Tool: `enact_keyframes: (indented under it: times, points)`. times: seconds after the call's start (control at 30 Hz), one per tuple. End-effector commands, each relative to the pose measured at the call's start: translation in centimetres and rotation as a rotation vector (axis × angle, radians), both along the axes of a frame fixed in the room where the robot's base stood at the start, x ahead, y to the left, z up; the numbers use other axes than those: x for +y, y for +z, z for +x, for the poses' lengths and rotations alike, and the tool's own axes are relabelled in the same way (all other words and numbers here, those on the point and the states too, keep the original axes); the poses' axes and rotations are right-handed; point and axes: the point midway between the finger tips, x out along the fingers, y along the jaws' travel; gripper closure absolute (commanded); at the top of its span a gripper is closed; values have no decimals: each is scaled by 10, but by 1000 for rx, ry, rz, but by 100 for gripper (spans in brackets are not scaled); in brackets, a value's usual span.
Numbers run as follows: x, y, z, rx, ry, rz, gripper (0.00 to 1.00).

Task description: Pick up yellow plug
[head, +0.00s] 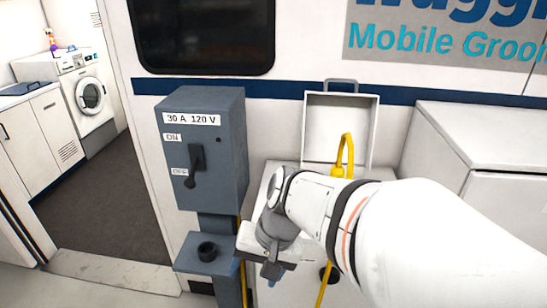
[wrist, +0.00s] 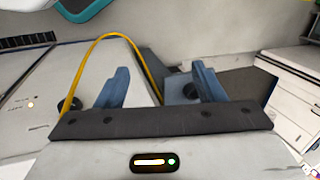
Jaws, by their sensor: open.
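In the head view a yellow cable (head: 348,149) arches up behind my arm, in front of a raised white lid. A thicker yellow piece (head: 338,171) at its near end looks like the yellow plug, but my arm hides what lies below it. The wrist view shows a yellow cable loop (wrist: 104,36) over a pale surface; no plug body can be made out there. My gripper (head: 261,268) is beside the grey power box, left of the yellow piece. Its blue fingers (wrist: 161,75) are apart, with nothing seen held between them.
The grey power box (head: 203,140) has a lever and a shelf (head: 188,262) with a black round socket (head: 207,251), close left of my gripper. A white cabinet (head: 480,135) stands right. The van doorway and dark floor (head: 100,210) are open at left.

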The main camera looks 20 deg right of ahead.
Motion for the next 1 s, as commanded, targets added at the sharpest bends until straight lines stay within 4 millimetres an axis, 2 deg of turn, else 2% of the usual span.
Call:
enact_keyframes:
  times: [0.03,0.17,0.27,0.37,0.47,0.5,0.6,0.73,0.83,0.9,1.0]
  points:
    - [0,-8,7,54,-133,111,37]
    - [-1,-10,35,152,-477,433,37]
    - [-19,-6,66,188,-742,687,37]
    - [-54,-1,97,191,-1003,950,37]
    - [-109,3,122,154,-1251,1215,37]
    - [-134,4,129,127,-1342,1315,37]
    - [-198,3,134,41,-1536,1542,37]
    - [-265,-2,125,-80,-1710,1755,37]
    - [-296,-5,116,-150,-1782,1854,37]
    - [-308,-6,113,-178,-1809,1890,37]
    - [-314,-6,119,-193,-1821,1909,37]
